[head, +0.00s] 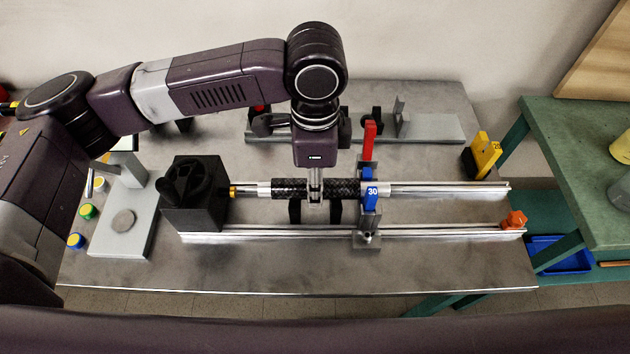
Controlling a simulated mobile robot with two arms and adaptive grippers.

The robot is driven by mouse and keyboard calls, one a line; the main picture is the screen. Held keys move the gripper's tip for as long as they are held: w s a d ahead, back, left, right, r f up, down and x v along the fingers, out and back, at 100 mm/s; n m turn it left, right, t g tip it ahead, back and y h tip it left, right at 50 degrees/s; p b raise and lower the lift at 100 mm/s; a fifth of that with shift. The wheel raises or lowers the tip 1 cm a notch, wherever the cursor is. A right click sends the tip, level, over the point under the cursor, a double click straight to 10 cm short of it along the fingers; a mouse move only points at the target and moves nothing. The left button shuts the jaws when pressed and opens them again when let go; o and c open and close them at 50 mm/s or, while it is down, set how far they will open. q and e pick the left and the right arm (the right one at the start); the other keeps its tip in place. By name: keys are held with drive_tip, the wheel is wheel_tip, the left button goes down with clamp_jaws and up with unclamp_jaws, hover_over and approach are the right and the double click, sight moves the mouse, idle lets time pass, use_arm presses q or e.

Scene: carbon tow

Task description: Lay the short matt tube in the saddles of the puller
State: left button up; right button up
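The short dark tube (343,188) has a woven check surface and lies level, left to right, in line with the puller's metal rail (440,190). Black saddle-like supports (295,211) show just below it; whether it rests in them or hangs just above is hidden. My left gripper (315,197) points down over the tube's middle, its near finger against the tube's front side; it appears shut on the tube. The far finger is hidden. The tube's right end is close to a blue clamp (370,196) marked 30. My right gripper is not in view.
A black block with a handwheel (187,187) stands left of the tube. A red lever (369,141) rises behind the blue clamp. An orange stop (515,219) sits on the front rail. A yellow-black block (484,154) stands at right. The table front (300,275) is clear.

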use_arm(q)
drive_tip(key=shift+f, duration=0.45)
drive_tip(key=o, duration=1.2)
drive_tip(key=shift+o, duration=0.2)
wheel_tip(320, 180, up, 12)
